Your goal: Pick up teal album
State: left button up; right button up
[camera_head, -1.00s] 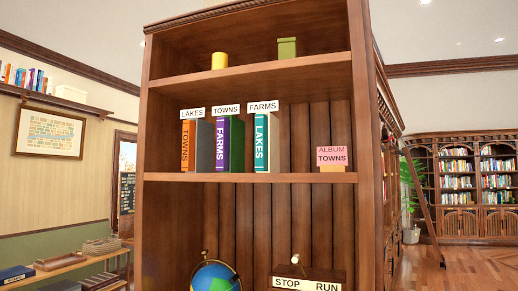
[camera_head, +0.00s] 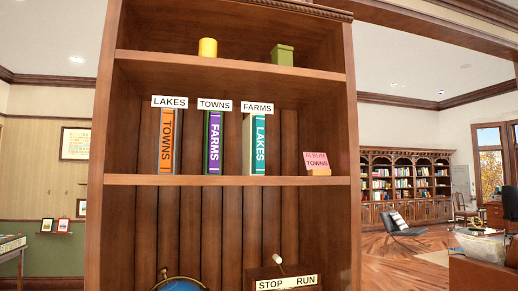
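The teal album (camera_head: 260,145) stands upright on the middle shelf (camera_head: 228,180) of the wooden bookcase, its spine reading LAKES. It is the rightmost of three albums, under a FARMS label (camera_head: 257,107). The purple album (camera_head: 214,143), spine FARMS, stands to its left under a TOWNS label (camera_head: 214,105). The orange album (camera_head: 167,142), spine TOWNS, stands farther left under a LAKES label (camera_head: 170,102). Gaps separate the albums. Neither of my grippers is in view.
A pink ALBUM TOWNS card (camera_head: 317,163) sits at the shelf's right end. A yellow cylinder (camera_head: 208,47) and green box (camera_head: 282,55) stand on the shelf above. Below are a globe (camera_head: 180,284) and a STOP/RUN box (camera_head: 285,277). Open floor lies to the right.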

aim_at(254, 147)
jog(key=i+j+z, duration=0.1)
jog(key=j+z, duration=1)
jog(key=j, duration=0.15)
jog(key=i+j, duration=0.05)
